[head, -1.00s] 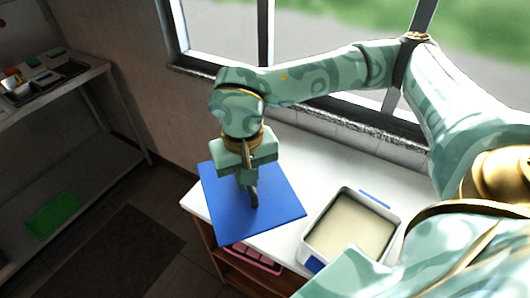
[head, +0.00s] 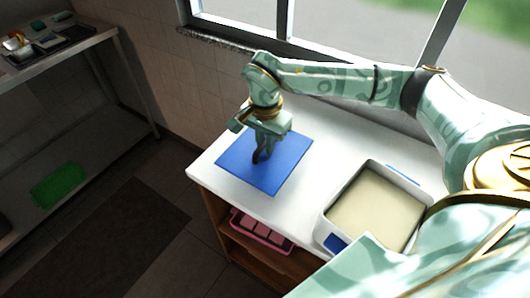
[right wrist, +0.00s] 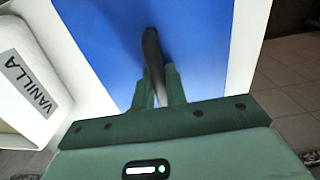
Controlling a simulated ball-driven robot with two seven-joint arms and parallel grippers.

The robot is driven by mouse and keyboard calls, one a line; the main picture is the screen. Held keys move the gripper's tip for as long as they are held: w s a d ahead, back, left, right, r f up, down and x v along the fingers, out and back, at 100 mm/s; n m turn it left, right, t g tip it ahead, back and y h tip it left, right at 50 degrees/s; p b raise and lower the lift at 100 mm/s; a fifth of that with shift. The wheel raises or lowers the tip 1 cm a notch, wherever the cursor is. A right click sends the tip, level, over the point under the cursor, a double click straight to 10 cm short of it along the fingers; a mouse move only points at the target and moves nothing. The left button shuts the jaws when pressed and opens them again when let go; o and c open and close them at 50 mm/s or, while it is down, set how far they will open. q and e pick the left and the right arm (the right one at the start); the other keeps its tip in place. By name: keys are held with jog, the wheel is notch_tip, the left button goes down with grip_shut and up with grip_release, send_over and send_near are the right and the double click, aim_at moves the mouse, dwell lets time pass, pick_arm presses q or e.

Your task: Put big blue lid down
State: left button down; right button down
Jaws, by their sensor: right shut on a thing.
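The big blue lid (head: 285,165) is a flat blue square with a dark handle. It is level over the left part of the white counter (head: 216,178); I cannot tell for sure whether it touches the surface. My right gripper (head: 262,147) is above the lid's middle, shut on its handle. In the right wrist view the fingers (right wrist: 160,88) close around the dark handle, with the blue lid (right wrist: 105,45) behind. My left gripper is not in view.
A white tub (head: 375,210) of pale vanilla stands open on the counter, right of the lid; its VANILLA label (right wrist: 28,84) shows in the right wrist view. A pink tray (head: 262,232) is on the shelf below. A side table (head: 85,45) is at the left.

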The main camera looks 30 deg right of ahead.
jog(key=shift+w+d+f, duration=0.25)
jog(key=shift+w+f, duration=0.1)
jog(key=shift+f, duration=0.2)
jog(key=f, duration=0.2)
jog(key=f+b, duration=0.1)
jog(key=shift+w+d+f+b, duration=0.1)
jog(key=shift+d+f+b, duration=0.1)
jog(key=shift+f+b, duration=0.15)
jog(key=shift+r, duration=0.1)
jog(key=c, duration=1.4)
grip_release()
jog(key=shift+c, duration=0.2)
notch_tip(320, 180, up, 12)
jog(key=p, duration=0.3)
jog(key=shift+p, duration=0.3)
